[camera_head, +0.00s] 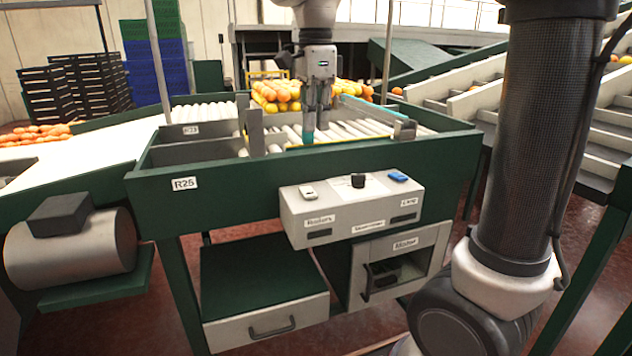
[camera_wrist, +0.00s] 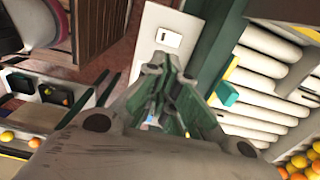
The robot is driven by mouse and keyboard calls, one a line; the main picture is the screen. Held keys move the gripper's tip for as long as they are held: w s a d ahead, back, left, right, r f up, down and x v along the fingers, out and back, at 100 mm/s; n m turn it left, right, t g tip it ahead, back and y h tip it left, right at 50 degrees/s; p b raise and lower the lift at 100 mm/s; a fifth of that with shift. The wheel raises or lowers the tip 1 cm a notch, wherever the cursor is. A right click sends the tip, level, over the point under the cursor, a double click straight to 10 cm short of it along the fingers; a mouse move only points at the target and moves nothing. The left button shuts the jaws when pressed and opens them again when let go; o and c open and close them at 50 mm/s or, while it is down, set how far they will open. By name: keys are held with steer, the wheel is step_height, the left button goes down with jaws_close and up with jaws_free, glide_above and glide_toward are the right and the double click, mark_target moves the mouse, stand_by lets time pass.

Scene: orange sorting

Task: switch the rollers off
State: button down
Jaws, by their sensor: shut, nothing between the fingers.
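A light grey control box (camera_head: 350,215) is fixed to the front of the green bench. On its top, left to right, are a white switch (camera_head: 307,191) above the "Rollers" label (camera_head: 320,220), a black knob (camera_head: 358,181) and a blue switch (camera_head: 398,176). I cannot tell the white switch's position. The pale rollers (camera_head: 345,130) lie in the bench behind the box. My gripper (camera_head: 308,138) points down over the rollers, behind the box and apart from the switches. It is shut and empty. In the wrist view my gripper (camera_wrist: 170,75) hides part of the scene below.
Oranges (camera_head: 275,95) are heaped behind the rollers. Low bench walls (camera_head: 300,165) and a metal upright (camera_head: 255,130) stand near my gripper. A green drawer (camera_head: 265,290) and an open "Motor" compartment (camera_head: 400,265) are under the box. The space above the box looks clear.

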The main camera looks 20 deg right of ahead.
mark_target(308, 192)
step_height(308, 192, down, 14)
steer(key=shift+r, duration=0.1)
steer(key=shift+w+r, duration=0.25)
steer(key=shift+w, duration=0.45)
steer(key=shift+r, duration=0.15)
stand_by(0.4)
